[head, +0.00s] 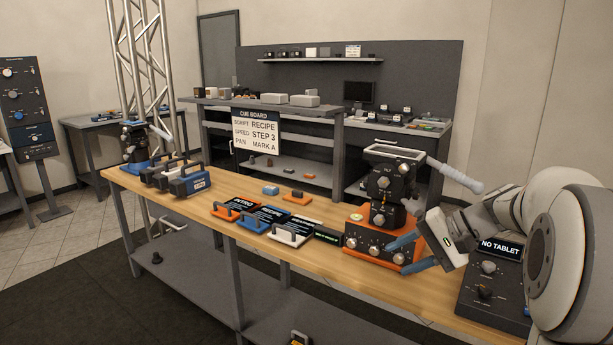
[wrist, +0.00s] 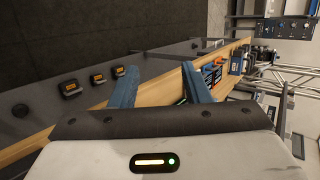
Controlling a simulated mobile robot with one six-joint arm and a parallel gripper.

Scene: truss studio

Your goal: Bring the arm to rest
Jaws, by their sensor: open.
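My arm reaches in from the right edge of the head view, over the right end of the wooden bench (head: 346,277). My gripper (head: 397,259) is at its end, pointing left, with blue fingers just in front of the orange-based control unit (head: 374,243). I cannot tell whether they touch the unit. In the wrist view my gripper (wrist: 158,72) has its two fingers spread apart, with nothing held between them. The wrist view is turned sideways, with the bench edge running behind the fingers.
A dark "NO TABLET" panel (head: 492,278) stands close below my arm. Handled cue plates (head: 262,218) lie mid-bench, and handled blocks (head: 189,180) stand further left. A metal truss (head: 148,60) rises behind the bench's left end. Open floor (head: 60,285) lies in front.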

